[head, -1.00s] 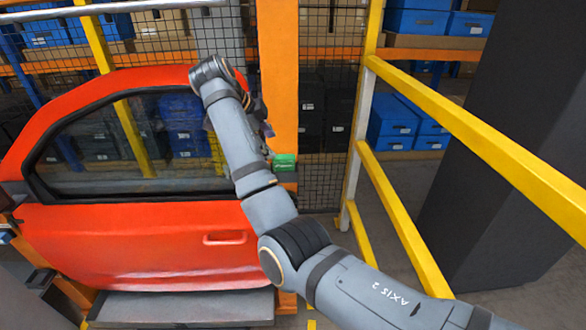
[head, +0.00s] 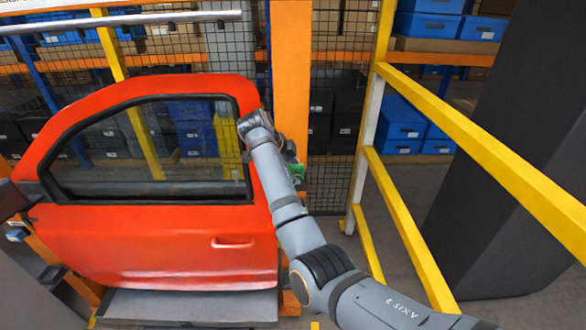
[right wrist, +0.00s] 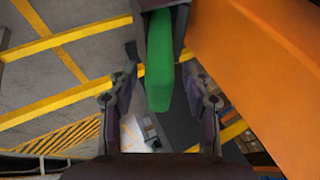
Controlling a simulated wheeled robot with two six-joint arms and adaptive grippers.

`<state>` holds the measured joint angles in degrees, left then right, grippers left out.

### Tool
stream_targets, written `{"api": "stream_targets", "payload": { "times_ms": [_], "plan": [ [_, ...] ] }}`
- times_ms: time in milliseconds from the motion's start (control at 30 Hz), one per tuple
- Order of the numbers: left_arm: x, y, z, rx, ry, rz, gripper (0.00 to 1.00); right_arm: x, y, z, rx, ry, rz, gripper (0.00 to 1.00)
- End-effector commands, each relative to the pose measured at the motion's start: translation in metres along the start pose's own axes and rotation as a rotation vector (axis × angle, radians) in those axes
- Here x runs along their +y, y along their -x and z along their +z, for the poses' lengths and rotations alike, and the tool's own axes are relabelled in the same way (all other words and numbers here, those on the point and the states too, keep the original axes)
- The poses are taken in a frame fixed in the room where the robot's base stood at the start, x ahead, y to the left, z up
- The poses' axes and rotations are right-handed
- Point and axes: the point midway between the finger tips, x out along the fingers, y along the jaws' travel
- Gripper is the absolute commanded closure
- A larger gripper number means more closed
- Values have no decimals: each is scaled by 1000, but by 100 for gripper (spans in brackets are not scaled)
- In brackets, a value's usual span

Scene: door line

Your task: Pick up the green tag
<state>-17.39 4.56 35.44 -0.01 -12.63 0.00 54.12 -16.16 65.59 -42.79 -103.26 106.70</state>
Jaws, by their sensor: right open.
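The green tag (head: 297,170) shows in the head view beside the orange post, partly hidden by my right wrist. In the right wrist view the green tag (right wrist: 160,62) hangs down from a dark holder at the top, between the two fingers. My right gripper (right wrist: 160,95) is open, with a finger on either side of the tag and a gap on both sides. In the head view my right gripper (head: 285,150) is mostly hidden behind its own wrist. My left gripper is not in view.
The orange post (head: 291,80) stands close beside the tag and fills the right of the wrist view. A red car door (head: 150,240) stands to the left, very near my right arm. A yellow railing (head: 470,135) runs along the right. Shelves with blue bins stand behind mesh.

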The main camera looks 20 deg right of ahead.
Motion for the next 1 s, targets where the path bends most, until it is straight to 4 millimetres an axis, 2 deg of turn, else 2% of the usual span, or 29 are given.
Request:
{"api": "stream_targets", "payload": {
  "times_ms": [200,567,1000],
  "plan": [
    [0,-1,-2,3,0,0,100,1,-2,1,-1,0,0,52],
    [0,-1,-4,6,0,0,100,1,-2,1,-1,1,0,100],
    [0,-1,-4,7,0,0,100,-3,0,-3,-1,1,-2,100]
  ]
}}
